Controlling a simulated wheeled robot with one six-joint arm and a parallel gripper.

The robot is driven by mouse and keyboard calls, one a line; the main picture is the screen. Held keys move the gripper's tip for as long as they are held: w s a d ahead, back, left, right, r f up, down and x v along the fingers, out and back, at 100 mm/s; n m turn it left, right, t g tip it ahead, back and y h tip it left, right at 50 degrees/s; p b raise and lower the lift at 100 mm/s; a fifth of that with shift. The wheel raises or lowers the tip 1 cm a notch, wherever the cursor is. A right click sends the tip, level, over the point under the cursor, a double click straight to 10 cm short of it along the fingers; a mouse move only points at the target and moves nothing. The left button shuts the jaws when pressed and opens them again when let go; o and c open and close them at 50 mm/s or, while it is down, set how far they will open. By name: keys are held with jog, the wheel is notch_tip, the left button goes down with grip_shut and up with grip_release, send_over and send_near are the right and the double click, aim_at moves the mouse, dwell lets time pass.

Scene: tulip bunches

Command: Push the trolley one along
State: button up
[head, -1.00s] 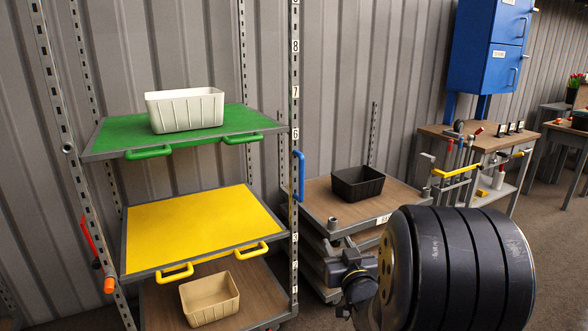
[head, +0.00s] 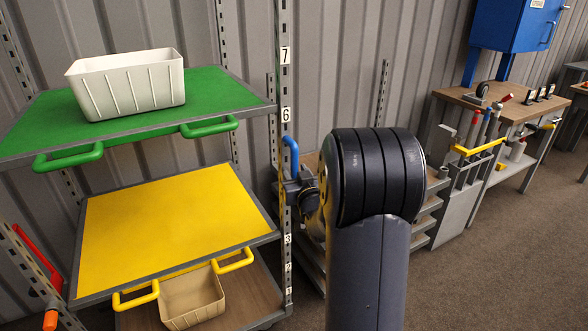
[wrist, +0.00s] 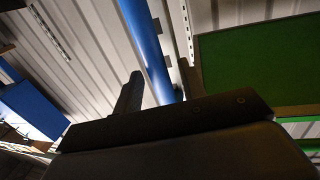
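A tall rack with numbered metal posts (head: 286,90) stands at the left, with a green shelf (head: 215,88) above a yellow shelf (head: 180,210). A blue handle (head: 291,153) shows beside its right post; I cannot tell what it is fixed to. My gripper (head: 293,186) is at this handle, mostly hidden behind my arm. In the wrist view the blue handle (wrist: 145,35) passes between the two spread fingers of my gripper (wrist: 160,66), with a gap at the left finger. A low stack of shelves (head: 425,222) is mostly hidden behind my arm.
A white bin (head: 130,90) stands on the green shelf and a beige bin (head: 192,300) on the bottom shelf. A workbench (head: 480,100) with tools and a blue cabinet (head: 510,25) is at the right. Carpet (head: 500,270) at the lower right is clear.

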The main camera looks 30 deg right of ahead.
jog(key=shift+w+d, duration=0.15)
jog(key=shift+w, duration=0.65)
jog(key=shift+c, duration=0.3)
grip_shut()
